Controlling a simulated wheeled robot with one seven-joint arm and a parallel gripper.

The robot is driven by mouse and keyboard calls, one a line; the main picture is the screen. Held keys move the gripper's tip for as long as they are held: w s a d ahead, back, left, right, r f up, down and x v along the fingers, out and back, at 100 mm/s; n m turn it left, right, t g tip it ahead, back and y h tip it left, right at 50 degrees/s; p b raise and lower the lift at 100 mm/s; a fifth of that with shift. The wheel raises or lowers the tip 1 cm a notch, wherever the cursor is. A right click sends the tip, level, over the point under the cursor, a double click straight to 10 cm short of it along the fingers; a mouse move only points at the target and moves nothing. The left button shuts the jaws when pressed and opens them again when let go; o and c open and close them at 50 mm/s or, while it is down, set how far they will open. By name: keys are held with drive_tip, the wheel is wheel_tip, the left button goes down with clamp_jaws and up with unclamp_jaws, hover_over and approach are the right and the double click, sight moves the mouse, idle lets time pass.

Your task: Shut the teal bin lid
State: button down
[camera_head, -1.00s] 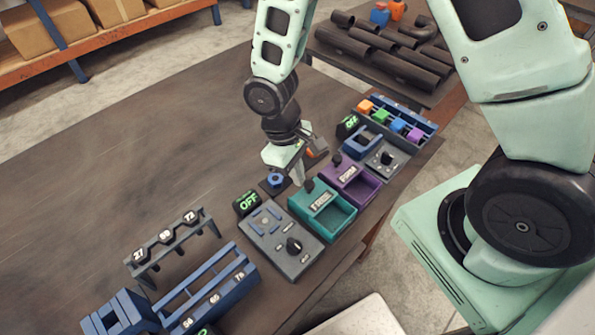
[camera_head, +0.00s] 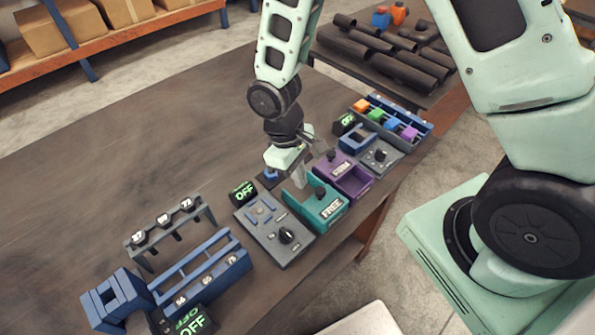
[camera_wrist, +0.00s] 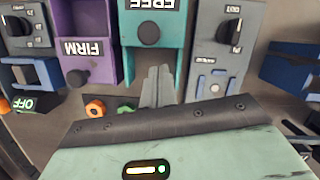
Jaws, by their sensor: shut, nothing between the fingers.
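The teal bin (camera_head: 297,208) stands on the table between the grey dial panel and the purple bin. Its teal lid (camera_head: 312,210) carries a black knob (camera_head: 320,192) and a "FREE" label, and sits over the front part of the bin. In the wrist view the lid (camera_wrist: 170,32) is at the top, with its knob (camera_wrist: 148,33) below the label. My gripper (camera_head: 301,184) is shut and empty, at the back end of the bin behind the knob. Its fingertips (camera_wrist: 158,70) appear apart from the knob in the wrist view.
The purple "FIRM" bin (camera_head: 357,183) stands close on the right with its front open. The grey dial panel (camera_head: 270,235) is close on the left. A black "OFF" display (camera_head: 243,193) stands behind that panel. Clear table lies at the back left.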

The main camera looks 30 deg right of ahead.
drive_tip(key=w+a+b+v, duration=0.1)
drive_tip(key=b+v, duration=0.1)
drive_tip(key=v, duration=0.9)
drive_tip(key=s+a+r+t+y, duration=0.1)
drive_tip(key=s+r, duration=0.2)
drive_tip(key=s, duration=0.5)
drive_tip(key=s+a+r+n+t+y, duration=0.1)
drive_tip(key=s+r, duration=0.3)
drive_tip(key=s, duration=0.5)
drive_tip(key=shift+a, duration=0.85)
